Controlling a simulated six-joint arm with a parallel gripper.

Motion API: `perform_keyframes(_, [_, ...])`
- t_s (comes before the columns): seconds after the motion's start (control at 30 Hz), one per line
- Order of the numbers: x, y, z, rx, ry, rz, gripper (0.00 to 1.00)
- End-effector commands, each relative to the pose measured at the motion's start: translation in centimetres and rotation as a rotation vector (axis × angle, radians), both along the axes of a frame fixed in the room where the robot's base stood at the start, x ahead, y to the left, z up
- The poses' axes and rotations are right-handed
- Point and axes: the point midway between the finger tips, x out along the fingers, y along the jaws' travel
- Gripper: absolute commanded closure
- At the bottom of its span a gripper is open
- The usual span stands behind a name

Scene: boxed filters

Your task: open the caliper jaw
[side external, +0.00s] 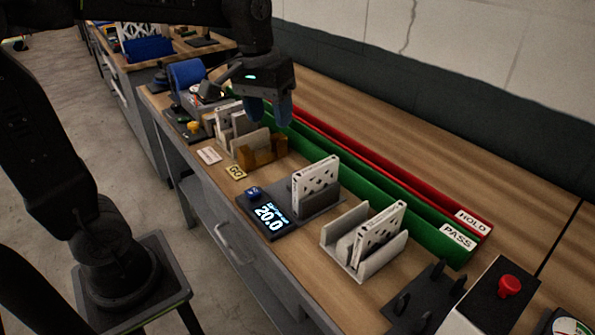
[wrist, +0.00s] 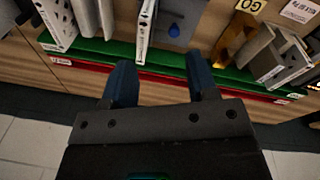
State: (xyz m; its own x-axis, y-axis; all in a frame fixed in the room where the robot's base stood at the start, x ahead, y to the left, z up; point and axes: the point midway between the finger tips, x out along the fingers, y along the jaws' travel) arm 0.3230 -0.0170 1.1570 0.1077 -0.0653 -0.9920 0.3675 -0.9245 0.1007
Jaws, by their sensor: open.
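The dark measuring device with a lit readout of 20.0 (side external: 268,217) seems to be the caliper. A small blue knob (side external: 253,191) sits at its corner, and a blue knob also shows in the wrist view (wrist: 174,30). A white boxed filter (side external: 316,184) stands upright on the grey plate beside the readout; I cannot tell which part is the jaw. My gripper (side external: 268,112) is open and empty, with blue fingers pointing down above the bench, farther back than the device. In the wrist view its fingers (wrist: 160,60) are apart with nothing between them.
Long green PASS (side external: 458,236) and red HOLD (side external: 472,219) trays run along the bench. A brass GO gauge (side external: 262,150) stands behind the device. A grey holder (side external: 340,240) with a boxed filter and a red button (side external: 509,285) are in front. Bare wood lies beyond the trays.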

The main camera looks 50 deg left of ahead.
Motion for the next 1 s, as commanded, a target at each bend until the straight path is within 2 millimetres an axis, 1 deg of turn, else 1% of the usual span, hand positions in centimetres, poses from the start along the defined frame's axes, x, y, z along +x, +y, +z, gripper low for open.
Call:
perform_keyframes(0.03, [1.9,0.7,-0.4,-0.021,0.054,0.045,0.47])
perform_keyframes(0.2, [6.8,3.2,-2.0,-0.087,0.214,0.184,0.47])
perform_keyframes(0.3, [9.3,4.7,-3.5,-0.120,0.300,0.255,0.47])
perform_keyframes(0.43, [11.4,6.2,-5.2,-0.154,0.387,0.327,0.47])
perform_keyframes(0.5, [12.1,6.8,-5.9,-0.164,0.418,0.352,0.47])
perform_keyframes(0.6, [12.6,7.2,-6.5,-0.174,0.443,0.372,0.47])
perform_keyframes(0.77, [12.6,7.1,-7.4,-0.177,0.452,0.378,0.47])
perform_keyframes(0.87, [12.1,6.7,-8.7,-0.177,0.453,0.377,0.47])
perform_keyframes(1.0, [11.4,5.9,-11.3,-0.176,0.453,0.376,0.47])
